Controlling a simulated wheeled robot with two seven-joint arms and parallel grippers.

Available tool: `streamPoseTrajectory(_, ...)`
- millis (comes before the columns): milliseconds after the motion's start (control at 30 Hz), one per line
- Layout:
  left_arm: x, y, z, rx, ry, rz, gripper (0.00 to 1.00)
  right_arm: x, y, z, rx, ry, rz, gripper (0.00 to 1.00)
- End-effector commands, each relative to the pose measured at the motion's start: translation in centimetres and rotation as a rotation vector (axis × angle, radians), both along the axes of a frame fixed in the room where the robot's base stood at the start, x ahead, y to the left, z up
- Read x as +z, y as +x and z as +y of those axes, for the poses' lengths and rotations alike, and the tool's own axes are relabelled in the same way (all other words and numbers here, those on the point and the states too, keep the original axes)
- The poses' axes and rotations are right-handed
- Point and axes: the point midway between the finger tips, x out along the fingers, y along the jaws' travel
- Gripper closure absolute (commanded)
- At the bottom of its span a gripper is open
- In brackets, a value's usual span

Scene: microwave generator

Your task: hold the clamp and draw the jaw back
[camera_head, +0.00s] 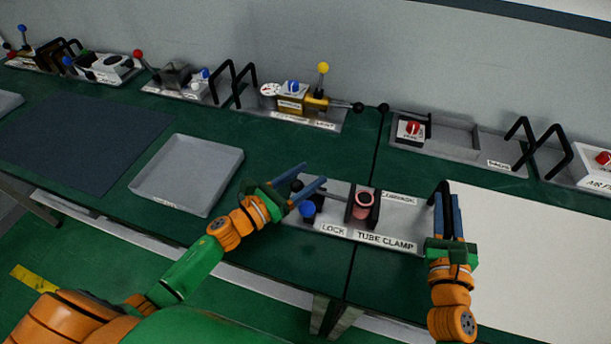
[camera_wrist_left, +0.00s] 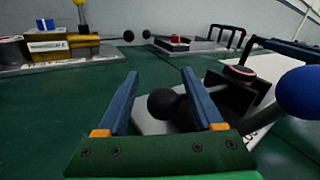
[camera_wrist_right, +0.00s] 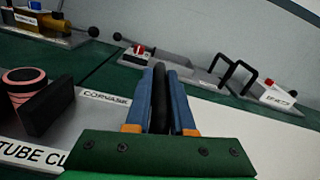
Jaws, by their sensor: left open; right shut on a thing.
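The tube clamp's grey base plate (camera_head: 405,220) lies on the green bench, labelled LOCK and TUBE CLAMP. On it a dark jaw block (camera_head: 351,214) stands around a pink ringed tube (camera_head: 364,200). A black ball knob (camera_head: 297,185) and a blue ball lever (camera_head: 307,209) are at its left end. My left gripper (camera_head: 314,175) is open. In the left wrist view the black knob (camera_wrist_left: 165,102) appears between its fingers, partly behind the right one; contact cannot be told. My right gripper (camera_head: 446,194) is shut on the black handle (camera_wrist_right: 160,95) at the plate's right end.
An empty grey tray (camera_head: 187,174) and a dark mat (camera_head: 75,145) lie to the left. A white panel (camera_head: 540,255) covers the right. Several fixtures with knobs and handles, such as the yellow valve unit (camera_head: 316,103), line the wall behind.

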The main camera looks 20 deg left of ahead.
Motion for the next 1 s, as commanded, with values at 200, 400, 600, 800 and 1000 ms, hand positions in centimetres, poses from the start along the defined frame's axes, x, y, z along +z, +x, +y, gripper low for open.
streamPoseTrajectory(200,-0.05,-0.03,0.03,0.000,-0.001,0.001,0.75,-0.30,-0.05,-0.02,-0.001,-0.001,0.007,1.00)
streamPoseTrajectory(400,-0.07,-0.01,0.10,0.002,-0.001,0.001,1.00,-0.30,-0.06,-0.03,-0.001,-0.001,0.006,1.00)
streamPoseTrajectory(600,-0.08,-0.01,0.12,0.003,-0.001,0.001,1.00,-0.28,-0.06,-0.03,-0.001,-0.002,0.006,1.00)
streamPoseTrajectory(800,-0.10,-0.01,0.12,0.003,0.000,0.002,1.00,-0.27,-0.05,-0.03,-0.001,-0.002,0.006,1.00)
streamPoseTrajectory(1000,-0.11,-0.02,0.12,0.003,0.000,0.002,1.00,-0.25,-0.05,-0.01,0.000,-0.002,0.005,1.00)
